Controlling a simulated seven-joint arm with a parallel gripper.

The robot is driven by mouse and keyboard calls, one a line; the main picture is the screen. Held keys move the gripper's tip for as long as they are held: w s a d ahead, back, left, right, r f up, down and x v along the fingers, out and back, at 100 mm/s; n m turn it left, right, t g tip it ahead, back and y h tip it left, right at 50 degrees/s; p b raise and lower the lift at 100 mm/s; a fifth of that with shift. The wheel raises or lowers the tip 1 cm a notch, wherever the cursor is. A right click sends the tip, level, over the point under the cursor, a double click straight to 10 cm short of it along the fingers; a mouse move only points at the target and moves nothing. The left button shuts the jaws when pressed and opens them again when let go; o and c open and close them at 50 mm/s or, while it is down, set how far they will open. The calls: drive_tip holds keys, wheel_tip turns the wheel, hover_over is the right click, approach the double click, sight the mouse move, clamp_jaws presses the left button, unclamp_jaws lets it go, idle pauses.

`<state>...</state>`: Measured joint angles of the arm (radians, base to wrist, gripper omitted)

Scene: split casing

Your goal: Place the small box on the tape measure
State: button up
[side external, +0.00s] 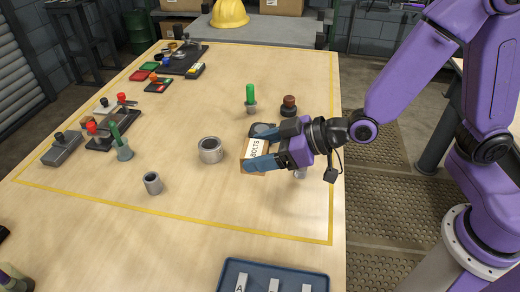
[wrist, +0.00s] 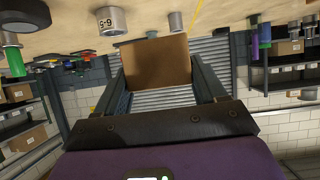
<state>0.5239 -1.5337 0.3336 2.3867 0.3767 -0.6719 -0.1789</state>
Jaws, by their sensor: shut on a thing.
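The small box (side external: 248,163) is brown cardboard with a white label reading BOLTS. My gripper (side external: 264,147) is shut on it, with one finger along each side. In the wrist view the box (wrist: 155,62) shows as a plain brown face between the two fingers (wrist: 160,88). A dark, rounded, low object (side external: 263,130) sits on the table just behind the box and looks like the tape measure; my far finger partly hides it. A dark object, perhaps the same one, shows at the wrist view's top left (wrist: 25,15). I cannot tell how high the box is held.
A metal ring cup (side external: 210,150) stands left of the box, and a smaller metal cup (side external: 153,183) farther left. A green-handled tool (side external: 250,96) and a dark brown knobbed piece (side external: 289,106) stand behind. A blue tray (side external: 232,278) lies in front. The table's front middle is clear.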

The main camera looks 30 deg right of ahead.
drive_tip(key=w+d+r+m+t+h, duration=0.1)
drive_tip(key=d+r+m+h, duration=0.15)
drive_tip(key=d, duration=0.55)
drive_tip(key=w+d+r+m+t+h, duration=0.2)
drive_tip(key=d+r, duration=0.2)
drive_tip(key=d, duration=0.4)
hover_over(256, 128)
drive_tip(key=s+d, duration=0.2)
drive_tip(key=s, duration=0.1)
drive_tip(key=f, duration=0.9)
drive_tip(key=shift+w+f, duration=0.25)
drive_tip(key=shift+f, duration=0.15)
drive_tip(key=shift+w+a+f, duration=0.1)
drive_tip(key=shift+f, duration=1.55)
drive_tip(key=shift+f, duration=0.15)
drive_tip(key=o, duration=1.2)
drive_tip(key=shift+o, duration=0.2)
